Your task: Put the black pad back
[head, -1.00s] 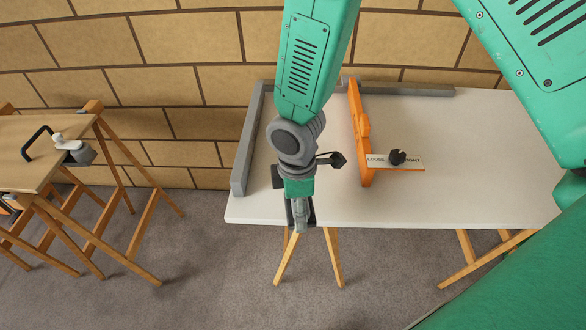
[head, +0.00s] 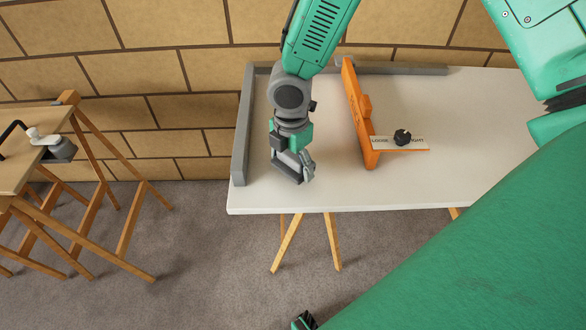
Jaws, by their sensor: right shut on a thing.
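My right gripper (head: 296,178) hangs over the left part of the white table (head: 470,182), fingers pointing down, close to the grey rail. It is shut on a small dark thing between its fingers. That is likely the black pad, but the fingers hide most of it and I cannot make out its shape. No other black pad shows clearly on the table. I cannot make out my left gripper.
An orange fence (head: 352,100) stands right of the gripper, with a LOOSE/TIGHT plate (head: 415,143) and black knob (head: 402,137). Grey rails (head: 241,130) line the table's left and back edges. A wooden bench (head: 20,165) with a clamp (head: 50,145) stands left. The table's right part is clear.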

